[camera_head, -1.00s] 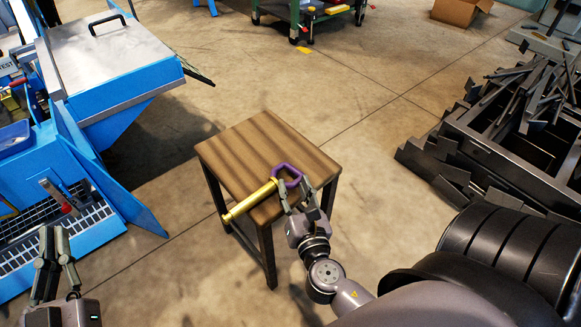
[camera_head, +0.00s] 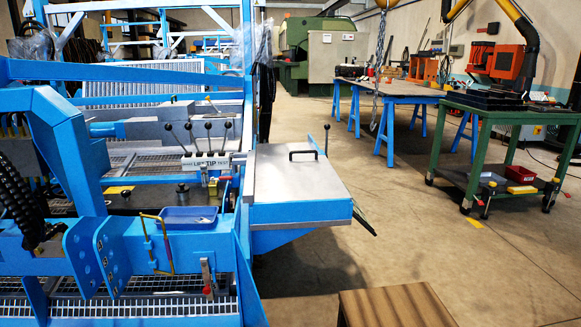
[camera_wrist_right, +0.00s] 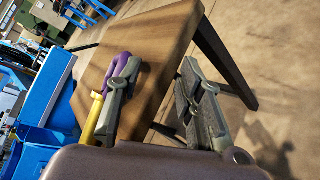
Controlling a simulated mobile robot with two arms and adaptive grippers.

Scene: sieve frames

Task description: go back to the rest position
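My right gripper (camera_wrist_right: 160,68) shows in the right wrist view with its two fingers spread apart and nothing between them. A tool with a purple head (camera_wrist_right: 118,64) and a yellow handle (camera_wrist_right: 93,118) shows on the wooden stool top (camera_wrist_right: 165,35), partly hidden behind the left finger. I cannot tell whether that finger touches it. In the head view only the far corner of the stool (camera_head: 395,308) shows at the bottom edge, and the tool is out of sight there. My left gripper is in no current view.
A blue machine with levers (camera_head: 208,140) and a grey-topped box (camera_head: 295,175) fills the left. A green cart (camera_head: 490,185) stands at right, and a workbench on blue legs (camera_head: 395,92) behind it. The concrete floor (camera_head: 410,235) between them is clear.

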